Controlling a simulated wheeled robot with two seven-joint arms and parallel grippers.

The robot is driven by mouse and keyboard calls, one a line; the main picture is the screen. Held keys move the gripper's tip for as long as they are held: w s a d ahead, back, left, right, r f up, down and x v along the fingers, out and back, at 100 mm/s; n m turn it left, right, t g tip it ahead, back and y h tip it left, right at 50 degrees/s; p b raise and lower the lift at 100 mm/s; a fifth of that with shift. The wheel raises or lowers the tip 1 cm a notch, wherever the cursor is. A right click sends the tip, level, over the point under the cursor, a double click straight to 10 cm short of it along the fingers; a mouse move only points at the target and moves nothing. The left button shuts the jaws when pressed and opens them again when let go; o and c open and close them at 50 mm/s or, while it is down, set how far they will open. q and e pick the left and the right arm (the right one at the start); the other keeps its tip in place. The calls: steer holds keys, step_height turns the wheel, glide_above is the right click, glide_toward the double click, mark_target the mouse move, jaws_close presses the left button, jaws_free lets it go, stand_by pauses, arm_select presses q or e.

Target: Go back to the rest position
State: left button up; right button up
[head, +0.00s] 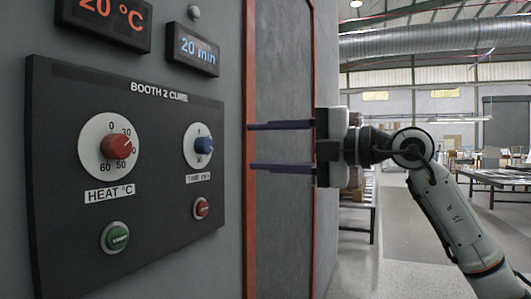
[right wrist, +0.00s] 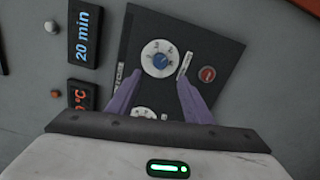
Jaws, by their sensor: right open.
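My right gripper (head: 250,147) is open and empty. Its two purple fingers point left in the head view, with a clear gap between them, in front of the orange-edged door frame and to the right of the control panel (head: 60,220). In the right wrist view the fingers (right wrist: 158,100) point toward the same panel, with the blue knob (right wrist: 161,60) beyond them; I see no contact. My left gripper is not in view.
Displays above read 20 °C (head: 105,18) and 20 min (head: 193,49). Tables (head: 490,178) stand far right; open floor (head: 400,260) lies at right.

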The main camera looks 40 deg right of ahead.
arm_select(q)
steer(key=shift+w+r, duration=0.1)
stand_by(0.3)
